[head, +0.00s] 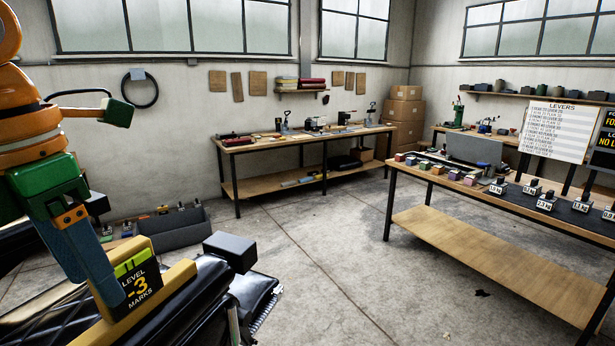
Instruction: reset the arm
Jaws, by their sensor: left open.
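The barber chair shows at the lower left as black padding, with a yellow bar (176,282) on it. A level display (137,286) on the bar reads "LEVEL -3 MARKS". A black block (230,250) stands near the bar's far end. My left gripper (90,275) comes down from the left, with green and blue parts, beside the display. It is open; I cannot tell whether it touches the bar. The lower part of the chair is cut off by the frame. My right gripper is not in view.
A workbench (440,205) at the right bears coloured blocks and labelled weights (545,202). A "LEVERS" board (556,130) stands behind it. Another workbench (300,141) stands by the back wall. A grey bin (170,230) sits beyond the chair.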

